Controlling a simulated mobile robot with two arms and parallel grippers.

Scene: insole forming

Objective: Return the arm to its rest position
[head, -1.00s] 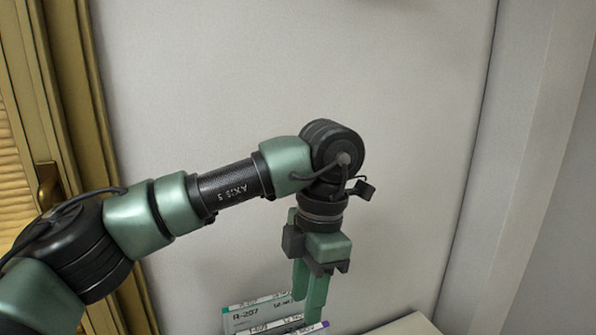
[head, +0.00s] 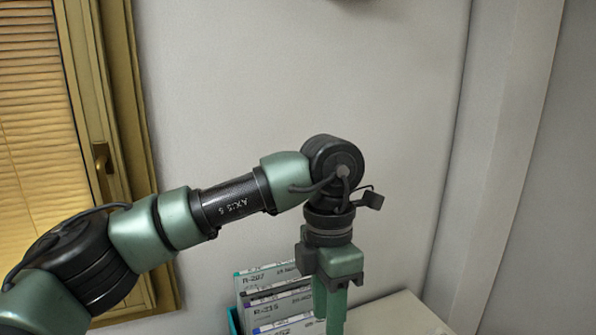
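My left arm comes in from the left and reaches across the middle of the head view, bent down at the wrist. Its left gripper (head: 335,307) points straight down in front of a light tabletop. The green fingers run toward the bottom edge of the picture, and their tips are cut off or hard to make out. I cannot tell whether they are open or shut, or whether anything is between them. My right arm and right gripper are not in view.
Labelled boxes or folders (head: 268,283), marked R-207 and R-215, stand in a teal holder (head: 234,321) just left of the gripper. A light tabletop (head: 398,315) lies to the right. A bare wall stands behind, and a window with blinds (head: 30,130) is at the left.

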